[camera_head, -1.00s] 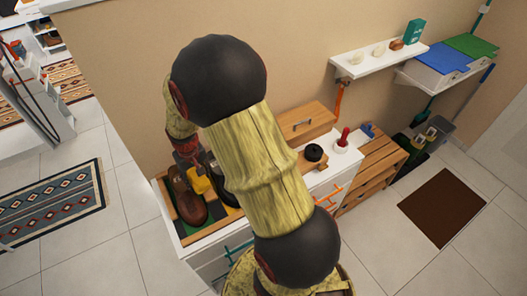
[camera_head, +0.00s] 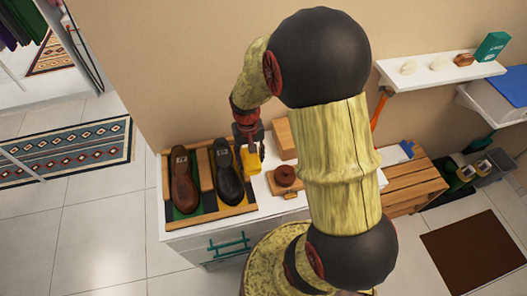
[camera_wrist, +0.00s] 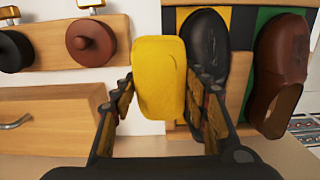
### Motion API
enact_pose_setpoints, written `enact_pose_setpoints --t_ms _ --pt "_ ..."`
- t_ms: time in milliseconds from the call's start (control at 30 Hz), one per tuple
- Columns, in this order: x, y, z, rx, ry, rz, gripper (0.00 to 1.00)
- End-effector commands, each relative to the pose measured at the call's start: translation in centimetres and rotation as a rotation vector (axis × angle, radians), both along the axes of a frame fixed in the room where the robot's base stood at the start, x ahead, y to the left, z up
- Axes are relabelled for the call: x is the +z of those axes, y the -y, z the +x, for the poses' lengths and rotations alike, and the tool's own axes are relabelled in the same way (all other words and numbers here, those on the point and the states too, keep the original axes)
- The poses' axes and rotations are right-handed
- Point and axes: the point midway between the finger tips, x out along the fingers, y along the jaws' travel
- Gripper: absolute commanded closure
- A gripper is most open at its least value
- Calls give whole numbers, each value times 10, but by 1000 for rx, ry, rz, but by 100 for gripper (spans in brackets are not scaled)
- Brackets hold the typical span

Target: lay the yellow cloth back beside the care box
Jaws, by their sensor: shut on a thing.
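My gripper (camera_head: 250,147) is shut on the yellow cloth (camera_head: 252,161), a small folded block, just right of the black shoe. In the wrist view the cloth (camera_wrist: 158,75) stands between the fingers of my gripper (camera_wrist: 160,95). A wooden box (camera_head: 282,139), likely the care box, stands behind and right of the cloth, partly hidden by my arm. In the wrist view this box (camera_wrist: 45,118) is at lower left, with a metal handle, apart from the cloth. I cannot tell whether the cloth touches the white top.
A brown shoe (camera_head: 184,182) and a black shoe (camera_head: 228,177) lie in a wooden tray (camera_head: 247,209) on the white cabinet (camera_head: 200,243). A round brown tin (camera_head: 286,175) sits right of the cloth. Some white top (camera_head: 262,192) is bare between tray and tin.

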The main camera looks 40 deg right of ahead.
Motion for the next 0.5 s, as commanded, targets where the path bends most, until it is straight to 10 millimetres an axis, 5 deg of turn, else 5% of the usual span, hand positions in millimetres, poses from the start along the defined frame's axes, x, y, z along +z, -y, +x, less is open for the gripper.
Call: enact_pose_setpoints --t_ms 500 --pt "-53 80 58 -3 -7 3 87"
